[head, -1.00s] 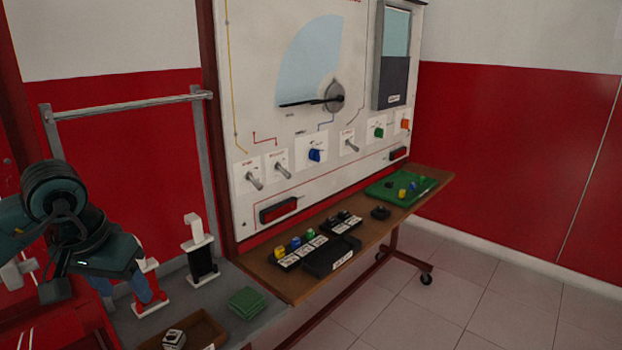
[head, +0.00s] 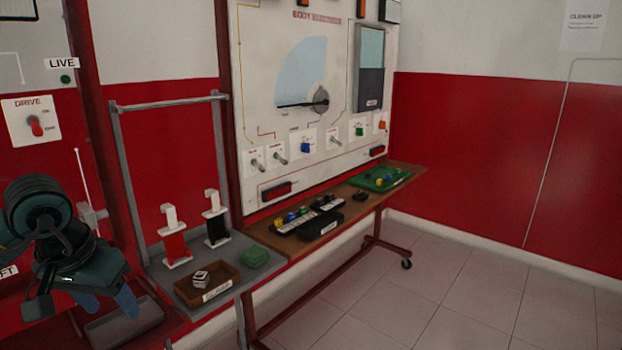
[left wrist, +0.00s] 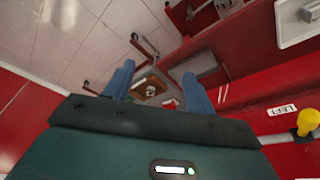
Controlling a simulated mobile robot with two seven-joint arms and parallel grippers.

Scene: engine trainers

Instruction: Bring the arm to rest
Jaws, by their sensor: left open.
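My left arm comes in at the left of the head view, with the left gripper (head: 105,305) hanging in front of the red panel, left of the small grey table. Its two blue fingers are apart, and the left wrist view shows them spread and empty (left wrist: 160,85). Nothing is between the fingers. My right gripper is not in view.
A grey table (head: 210,250) holds a red and a black clamp-like piece, a brown tray (head: 178,291) and a green pad (head: 254,256). A wooden bench (head: 335,230) with small parts stands under the white trainer board (head: 265,120). Tiled floor at right is clear.

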